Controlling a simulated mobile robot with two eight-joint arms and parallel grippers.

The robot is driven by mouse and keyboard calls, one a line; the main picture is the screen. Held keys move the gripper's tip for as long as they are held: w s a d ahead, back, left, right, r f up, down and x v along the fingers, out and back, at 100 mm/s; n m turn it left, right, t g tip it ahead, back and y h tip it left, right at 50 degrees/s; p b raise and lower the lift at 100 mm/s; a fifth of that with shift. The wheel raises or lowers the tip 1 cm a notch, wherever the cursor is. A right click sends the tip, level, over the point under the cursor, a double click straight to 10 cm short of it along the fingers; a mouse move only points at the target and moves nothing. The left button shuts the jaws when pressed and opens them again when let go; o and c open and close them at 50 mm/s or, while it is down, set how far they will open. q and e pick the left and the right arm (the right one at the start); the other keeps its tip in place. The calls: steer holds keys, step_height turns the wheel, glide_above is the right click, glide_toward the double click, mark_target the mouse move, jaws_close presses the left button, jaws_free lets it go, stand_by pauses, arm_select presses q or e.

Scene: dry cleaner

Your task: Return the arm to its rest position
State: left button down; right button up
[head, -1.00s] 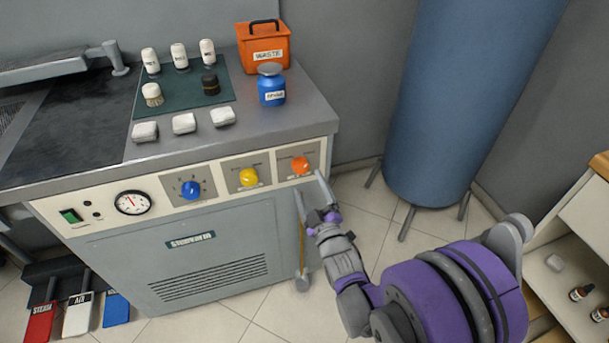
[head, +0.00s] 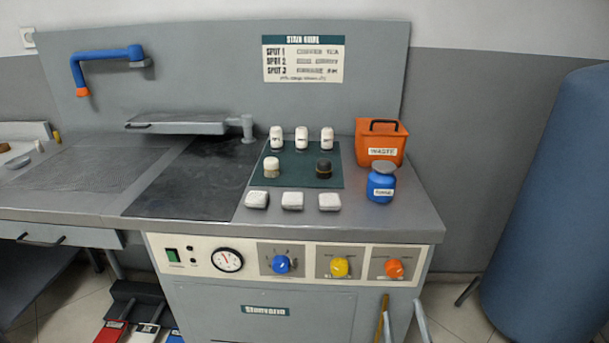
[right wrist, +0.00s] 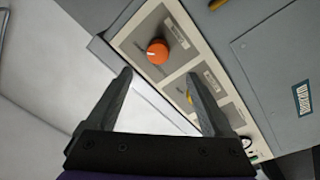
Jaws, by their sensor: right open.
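My right gripper (head: 404,318) shows only by its two grey fingertips at the bottom edge of the head view, just below the orange knob (head: 394,268) on the control panel. The rest of that arm is out of the picture. In the right wrist view the gripper (right wrist: 159,76) is open, its two dark fingers apart with nothing between them. The orange knob (right wrist: 158,51) shows beyond the fingertips, and a yellow knob (right wrist: 189,97) is partly hidden by the right-hand finger. My left gripper is not in view.
The machine's front panel (head: 290,261) is close to the fingertips. A yellow-brown stick (head: 381,318) stands beside them. The worktop holds an orange waste box (head: 381,142), a blue jar (head: 381,187) and several small white items. A blue cylinder (head: 560,210) stands at the right, with floor between.

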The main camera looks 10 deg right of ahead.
steer(key=s+a+f+m+g+y, duration=0.3)
steer(key=s+a+f+g, duration=0.2)
steer(key=a+f+g, duration=0.15)
steer(key=s+a+f+m+g+y, duration=0.1)
steer(key=s+a+g, duration=0.25)
steer(key=s, duration=0.35)
steer(key=s+a+f+m+g+y, duration=0.1)
steer(key=s+a+m+g, duration=0.1)
steer(key=s+g, duration=0.35)
arm_select(q)
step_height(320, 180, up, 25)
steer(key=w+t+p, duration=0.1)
steer(key=p, duration=2.1)
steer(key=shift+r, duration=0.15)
arm_select(e)
step_height(320, 180, up, 25)
steer(key=t, duration=0.2)
steer(key=shift+s, duration=0.4)
